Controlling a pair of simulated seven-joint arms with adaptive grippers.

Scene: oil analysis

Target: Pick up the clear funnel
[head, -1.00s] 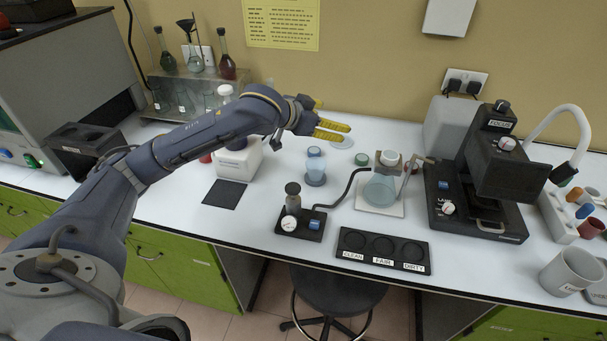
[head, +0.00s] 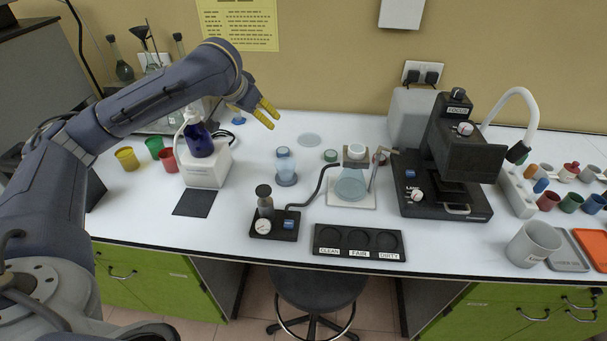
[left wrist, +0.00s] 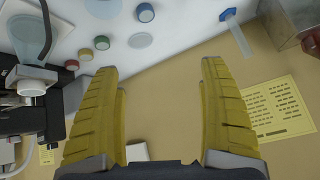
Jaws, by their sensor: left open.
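My left gripper (head: 268,113) is open and empty, high above the back of the bench near the wall. Its two yellow fingers (left wrist: 160,110) stand wide apart in the left wrist view, with bare wall between them. My right gripper is out of view.
A black microscope (head: 446,165) is to the right. A white base with a blue bottle (head: 200,142) and several colored cups stand left.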

